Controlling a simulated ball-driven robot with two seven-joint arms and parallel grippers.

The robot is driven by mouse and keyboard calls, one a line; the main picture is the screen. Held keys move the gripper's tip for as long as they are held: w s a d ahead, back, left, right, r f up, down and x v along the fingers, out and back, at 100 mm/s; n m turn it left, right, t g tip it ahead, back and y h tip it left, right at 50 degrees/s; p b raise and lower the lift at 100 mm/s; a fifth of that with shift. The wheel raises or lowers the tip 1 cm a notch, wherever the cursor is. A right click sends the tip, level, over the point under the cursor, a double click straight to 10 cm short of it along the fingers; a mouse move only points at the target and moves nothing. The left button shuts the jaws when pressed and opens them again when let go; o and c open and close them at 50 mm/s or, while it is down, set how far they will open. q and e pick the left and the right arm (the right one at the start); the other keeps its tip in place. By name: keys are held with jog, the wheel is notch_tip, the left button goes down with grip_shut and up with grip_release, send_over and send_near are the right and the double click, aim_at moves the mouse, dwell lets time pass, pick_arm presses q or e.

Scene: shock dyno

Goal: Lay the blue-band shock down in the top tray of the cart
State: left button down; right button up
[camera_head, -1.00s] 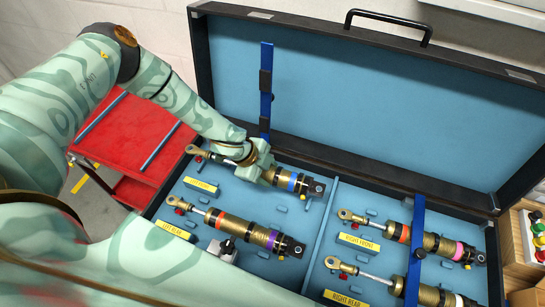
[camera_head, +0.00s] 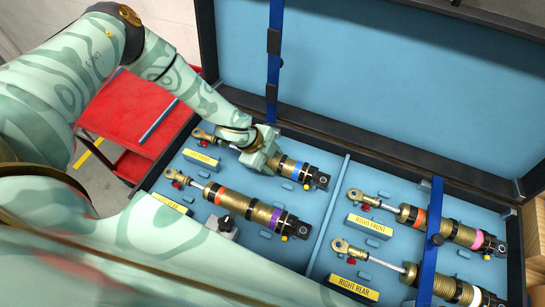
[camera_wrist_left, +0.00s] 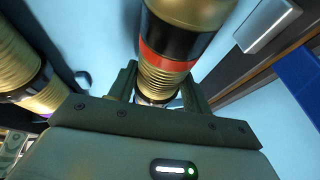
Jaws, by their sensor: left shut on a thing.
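The blue-band shock (camera_head: 290,166) lies in the upper left place of the open blue-lined case. My left gripper (camera_head: 258,158) is shut on its body, on the rod side of the blue band. In the left wrist view the shock (camera_wrist_left: 180,50), with an orange-red band, runs between the gripper fingers (camera_wrist_left: 158,88). It looks still level in its place; I cannot tell whether it is clear of the supports. The red cart (camera_head: 128,105) stands left of the case, its top tray partly hidden by my left arm. My right gripper is not in view.
A purple-band shock (camera_head: 263,213) lies just below. A pink-band shock (camera_head: 462,233) and another shock (camera_head: 450,288) lie right of the divider (camera_head: 330,210). Blue straps (camera_head: 274,50) and the raised lid (camera_head: 400,80) stand nearby. The case's left wall separates it from the cart.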

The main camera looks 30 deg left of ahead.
pick_arm(q)
jog(key=shift+f, duration=0.4)
jog(key=c, duration=0.8)
grip_release()
jog(key=shift+o, duration=1.1)
jog(key=shift+s, duration=0.1)
jog(key=p+v, duration=0.3)
jog(key=v, duration=0.6)
jog(key=shift+r+p, duration=0.2)
jog(key=shift+p, duration=0.1)
jog(key=p+v, duration=0.7)
jog(key=p, duration=0.1)
